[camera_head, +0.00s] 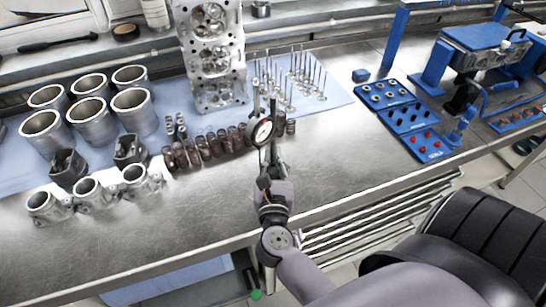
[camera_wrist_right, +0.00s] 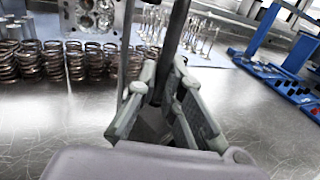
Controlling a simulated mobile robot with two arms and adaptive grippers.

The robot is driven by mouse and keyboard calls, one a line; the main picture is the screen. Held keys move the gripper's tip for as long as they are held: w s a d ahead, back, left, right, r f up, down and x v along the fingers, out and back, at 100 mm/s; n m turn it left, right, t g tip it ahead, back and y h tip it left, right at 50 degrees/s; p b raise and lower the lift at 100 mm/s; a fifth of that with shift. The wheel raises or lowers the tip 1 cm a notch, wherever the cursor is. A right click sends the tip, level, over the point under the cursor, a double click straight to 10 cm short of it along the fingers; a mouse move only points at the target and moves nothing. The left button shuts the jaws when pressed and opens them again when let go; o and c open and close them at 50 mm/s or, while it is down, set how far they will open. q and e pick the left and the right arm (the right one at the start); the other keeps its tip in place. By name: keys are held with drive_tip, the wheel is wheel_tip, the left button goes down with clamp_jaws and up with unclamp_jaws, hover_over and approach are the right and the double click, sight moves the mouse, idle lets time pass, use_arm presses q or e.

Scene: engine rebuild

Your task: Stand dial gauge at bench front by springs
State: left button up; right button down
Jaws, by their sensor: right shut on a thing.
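The dial gauge (camera_head: 262,132) has a round white face with a red mark and sits on a dark upright post. It is at the bench front, just right of the row of coil springs (camera_head: 205,148). My right gripper (camera_head: 268,178) is shut on the gauge's post, which shows as a dark rod (camera_wrist_right: 174,45) between the fingers (camera_wrist_right: 165,105) in the right wrist view. The springs (camera_wrist_right: 85,62) stand behind and left of the fingers there. My left gripper is not in view.
The steel bench (camera_head: 340,160) is clear right of the gauge. Several valves (camera_head: 300,75) stand behind it, near a cylinder head (camera_head: 212,55). Blue trays (camera_head: 408,117) lie right; a black chair (camera_head: 480,225) stands in front.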

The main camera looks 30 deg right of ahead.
idle(0.3)
drive_tip(key=c, duration=1.6)
unclamp_jaws()
drive_tip(key=shift+f, duration=0.1)
drive_tip(key=shift+c, duration=0.2)
drive_tip(key=shift+s+f, duration=0.1)
drive_tip(key=shift+f, duration=0.15)
drive_tip(key=v, duration=1.2)
drive_tip(key=shift+r, duration=0.2)
drive_tip(key=shift+a, duration=0.1)
